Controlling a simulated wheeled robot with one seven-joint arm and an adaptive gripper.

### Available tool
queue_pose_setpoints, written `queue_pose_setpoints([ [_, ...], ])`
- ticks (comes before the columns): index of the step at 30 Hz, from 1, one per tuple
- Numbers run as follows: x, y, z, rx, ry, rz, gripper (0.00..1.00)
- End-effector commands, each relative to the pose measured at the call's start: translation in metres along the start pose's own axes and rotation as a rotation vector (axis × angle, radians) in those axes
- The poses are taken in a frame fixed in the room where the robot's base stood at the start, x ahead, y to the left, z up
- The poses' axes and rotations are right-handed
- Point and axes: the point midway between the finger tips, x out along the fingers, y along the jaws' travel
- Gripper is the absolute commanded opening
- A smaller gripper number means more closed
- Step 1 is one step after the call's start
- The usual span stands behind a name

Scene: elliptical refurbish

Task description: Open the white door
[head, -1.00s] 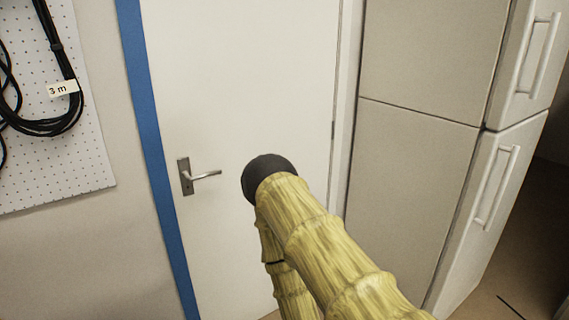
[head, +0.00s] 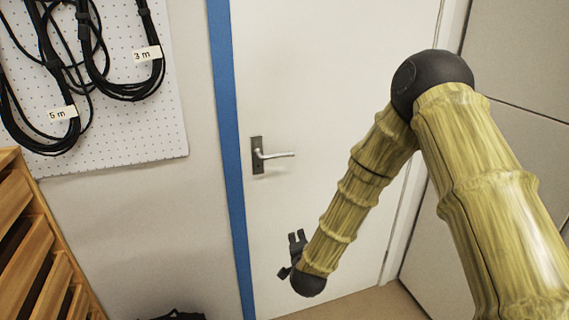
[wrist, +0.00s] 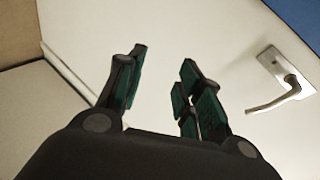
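The white door (head: 320,100) is shut in its frame, with a blue strip along its left side. Its metal lever handle (head: 275,155) sits on a plate near the left edge and points right, level. In the wrist view the handle (wrist: 280,88) is at the right, outside the fingers. My gripper (head: 297,240) is below the handle and a little to its right, in front of the door. In the wrist view my gripper (wrist: 160,75) has its two fingers apart with nothing between them.
A pegboard (head: 165,110) with coiled black cables hangs on the wall at the left. A wooden slatted unit (head: 40,250) stands at the lower left. A pale cabinet (head: 490,150) stands right of the door. Bare floor (head: 390,305) shows below the door.

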Motion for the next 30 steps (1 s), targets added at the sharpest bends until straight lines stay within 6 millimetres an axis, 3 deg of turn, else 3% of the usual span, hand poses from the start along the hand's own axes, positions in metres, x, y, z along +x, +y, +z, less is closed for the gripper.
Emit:
queue_pose_setpoints([
  [1,0.009,-0.046,-0.004,0.091,0.038,-0.079,0.36],
  [3,0.014,-0.1,-0.01,0.214,0.081,-0.172,0.36],
  [6,0.014,-0.161,-0.018,0.36,0.118,-0.279,0.36],
  [10,0.009,-0.21,-0.025,0.481,0.142,-0.369,0.36],
  [12,0.008,-0.224,-0.027,0.515,0.147,-0.393,0.36],
  [17,0.014,-0.234,-0.031,0.536,0.15,-0.407,0.36],
  [30,0.075,-0.256,-0.048,0.532,0.151,-0.405,0.36],
])
